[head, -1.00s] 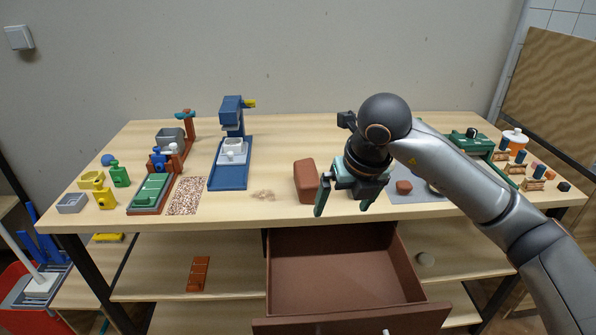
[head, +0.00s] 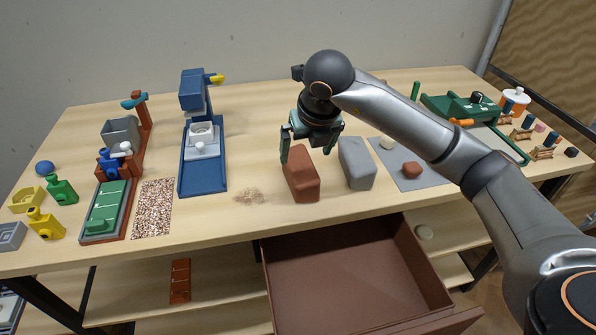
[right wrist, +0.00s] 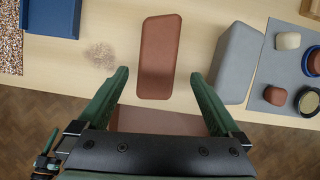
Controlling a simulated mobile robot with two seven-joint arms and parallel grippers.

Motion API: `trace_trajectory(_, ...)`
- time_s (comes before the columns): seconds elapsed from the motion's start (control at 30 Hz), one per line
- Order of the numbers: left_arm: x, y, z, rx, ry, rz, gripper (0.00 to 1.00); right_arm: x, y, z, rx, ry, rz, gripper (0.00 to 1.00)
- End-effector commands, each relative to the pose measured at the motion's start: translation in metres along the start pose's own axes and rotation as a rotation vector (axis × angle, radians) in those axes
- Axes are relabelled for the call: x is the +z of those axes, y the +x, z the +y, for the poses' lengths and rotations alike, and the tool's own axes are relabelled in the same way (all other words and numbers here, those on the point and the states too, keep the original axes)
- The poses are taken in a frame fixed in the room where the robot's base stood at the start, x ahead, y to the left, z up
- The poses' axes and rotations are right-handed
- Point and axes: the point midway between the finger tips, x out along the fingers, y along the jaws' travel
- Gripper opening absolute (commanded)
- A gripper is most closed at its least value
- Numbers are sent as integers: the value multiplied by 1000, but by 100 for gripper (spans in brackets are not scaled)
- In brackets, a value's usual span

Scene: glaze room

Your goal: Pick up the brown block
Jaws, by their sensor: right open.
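The brown block (head: 302,176) stands on the wooden table near its front edge, above the open drawer. It also shows in the right wrist view (right wrist: 159,55), ahead of the fingertips and between their lines. My right gripper (head: 309,153) is open and empty, with its green fingers over the block in the head view. In the right wrist view the open fingers (right wrist: 158,75) lie on either side of the block's near end, with gaps at both sides. My left gripper is not in view.
A grey block (head: 356,164) stands close to the right of the brown one. A grey mat (head: 408,180) with small pieces lies further right. An open brown drawer (head: 345,270) juts out below. A blue stand (head: 204,170) is to the left, beyond a crumb patch (head: 249,195).

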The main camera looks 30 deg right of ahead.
Motion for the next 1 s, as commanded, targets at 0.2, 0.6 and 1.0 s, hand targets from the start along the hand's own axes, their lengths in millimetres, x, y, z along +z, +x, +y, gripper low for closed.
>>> trace_trajectory(0.2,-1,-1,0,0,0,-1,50,0,22,1,1,-1,1,100)
trace_trajectory(0.6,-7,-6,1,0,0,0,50,4,70,4,1,0,2,100)
trace_trajectory(1.0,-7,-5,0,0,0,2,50,4,74,4,1,-1,-1,100)
